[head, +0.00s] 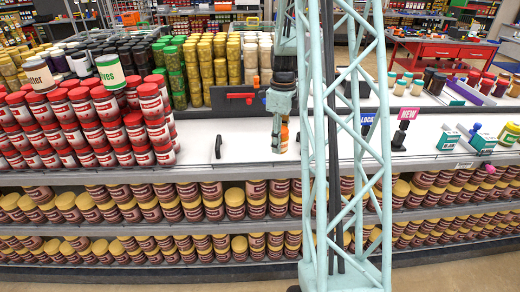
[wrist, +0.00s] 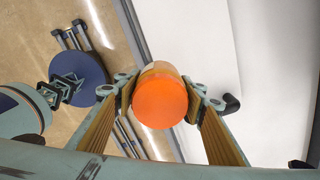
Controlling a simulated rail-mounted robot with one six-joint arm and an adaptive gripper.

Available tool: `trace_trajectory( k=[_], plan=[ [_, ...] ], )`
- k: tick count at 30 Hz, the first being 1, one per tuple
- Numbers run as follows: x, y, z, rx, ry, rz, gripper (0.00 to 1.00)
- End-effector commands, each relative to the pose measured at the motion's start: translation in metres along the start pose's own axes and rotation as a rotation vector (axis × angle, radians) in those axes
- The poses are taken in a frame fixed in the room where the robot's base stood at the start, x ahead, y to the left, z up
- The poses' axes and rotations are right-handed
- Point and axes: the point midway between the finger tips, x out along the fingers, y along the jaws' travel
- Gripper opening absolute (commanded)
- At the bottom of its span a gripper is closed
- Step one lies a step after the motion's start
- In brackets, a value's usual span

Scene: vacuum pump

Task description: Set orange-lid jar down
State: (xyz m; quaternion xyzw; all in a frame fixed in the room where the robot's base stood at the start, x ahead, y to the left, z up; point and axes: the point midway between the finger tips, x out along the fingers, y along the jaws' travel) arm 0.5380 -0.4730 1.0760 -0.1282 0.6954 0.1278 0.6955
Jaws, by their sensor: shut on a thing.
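The orange-lid jar (wrist: 160,102) sits between the two fingers of my gripper (wrist: 163,98) in the wrist view, seen from above with its round orange lid facing the camera. The fingers press on its sides and my gripper is shut on it. In the head view my gripper (head: 282,118) hangs over the white shelf top, and a small part of the jar (head: 284,136) shows below it. My arm hides part of this area. I cannot tell whether the jar's base touches the shelf.
The white shelf top (head: 245,142) has free room around the gripper. A black hook-like piece (head: 218,147) stands to its left. Stacked red-lid jars (head: 150,125) are farther left. Small boxes (head: 483,143) stand at the right. The shelf's front edge (head: 240,170) is close by.

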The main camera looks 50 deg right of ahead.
Motion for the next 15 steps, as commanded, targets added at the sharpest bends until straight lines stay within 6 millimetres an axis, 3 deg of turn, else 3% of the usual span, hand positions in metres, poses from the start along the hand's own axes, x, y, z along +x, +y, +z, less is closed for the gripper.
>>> trace_trajectory(
  k=[15],
  plan=[
    [0.0003,-0.0008,0.007,0.001,0.0,-0.001,0.23]
  ],
)
